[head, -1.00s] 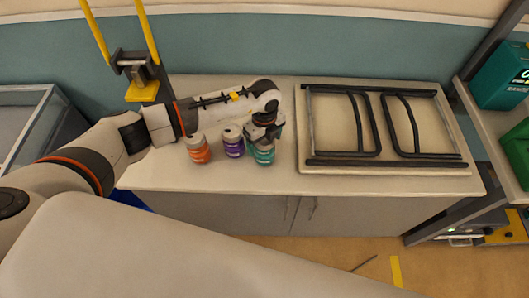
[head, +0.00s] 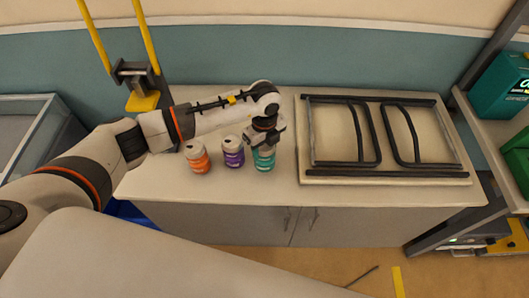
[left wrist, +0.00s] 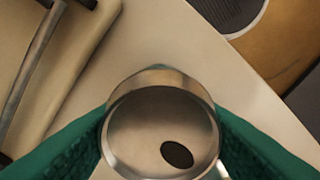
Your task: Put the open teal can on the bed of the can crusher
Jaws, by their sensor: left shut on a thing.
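The teal can (head: 264,160) stands upright on the counter, right of the purple can (head: 233,152) and the orange can (head: 197,157). My left gripper (head: 264,147) comes down over it from above and is shut on its upper part, hiding its top in the head view. In the left wrist view its silver lid (left wrist: 140,130) with a dark opening sits between the two green finger pads. The can crusher (head: 135,74), dark with yellow arms and a yellow lower part (head: 143,101), is on the wall side at upper left. My right gripper is not in view.
The counter (head: 270,192) has free room along its front edge. A board with dark metal frames (head: 313,176) lies to the right of the teal can. A shelf with a teal box (head: 500,80) stands at far right.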

